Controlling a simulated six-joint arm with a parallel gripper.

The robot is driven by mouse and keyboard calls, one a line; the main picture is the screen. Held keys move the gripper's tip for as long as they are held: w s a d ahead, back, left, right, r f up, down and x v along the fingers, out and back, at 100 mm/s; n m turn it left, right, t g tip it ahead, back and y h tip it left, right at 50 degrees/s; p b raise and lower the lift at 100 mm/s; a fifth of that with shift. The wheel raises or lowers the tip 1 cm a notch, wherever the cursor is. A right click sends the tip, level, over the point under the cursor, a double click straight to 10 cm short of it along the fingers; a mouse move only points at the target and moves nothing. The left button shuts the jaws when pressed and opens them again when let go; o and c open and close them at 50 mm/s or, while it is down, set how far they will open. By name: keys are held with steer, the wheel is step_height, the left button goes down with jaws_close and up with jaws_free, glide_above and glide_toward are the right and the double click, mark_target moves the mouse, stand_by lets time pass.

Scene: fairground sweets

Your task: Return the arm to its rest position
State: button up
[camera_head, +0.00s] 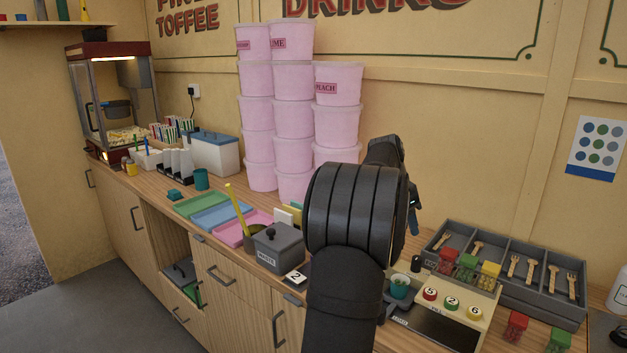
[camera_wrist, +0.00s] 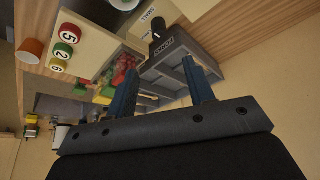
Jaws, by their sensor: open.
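My arm rises in the middle of the head view, folded upright over the counter. My gripper (camera_wrist: 162,82) shows in the wrist view with its two blue fingers spread wide. Nothing is held between them. In the head view only a bit of a blue finger of my gripper (camera_head: 414,218) shows at the right of the wrist. The rest is hidden behind my own arm. The gripper is raised above the counter, apart from the things on it.
Stacked pink tubs (camera_head: 293,120) stand behind my arm. A grey lidded waste pot (camera_head: 278,250) is to its left. A cutlery tray (camera_head: 510,255) with wooden forks and a panel with numbered buttons (camera_head: 452,302) are to its right. Coloured trays (camera_head: 222,215) lie further left.

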mark_target(417, 258)
steer(key=x, duration=1.4)
steer(key=shift+d+f, duration=0.15)
steer(key=shift+f, duration=0.1)
steer(key=v, duration=1.7)
steer(key=x, duration=1.7)
steer(key=shift+f, duration=0.15)
steer(key=shift+r+n+t, duration=0.2)
steer(key=shift+n+t, duration=0.1)
steer(key=shift+n, duration=0.5)
steer(key=n, duration=0.2)
steer(key=n+t+y, duration=0.1)
steer(key=n, duration=0.1)
steer(key=shift+n+t, duration=0.3)
steer(key=shift+n, duration=0.1)
steer(key=v, duration=1.3)
steer(key=shift+r, duration=0.4)
steer(key=shift+s, duration=0.1)
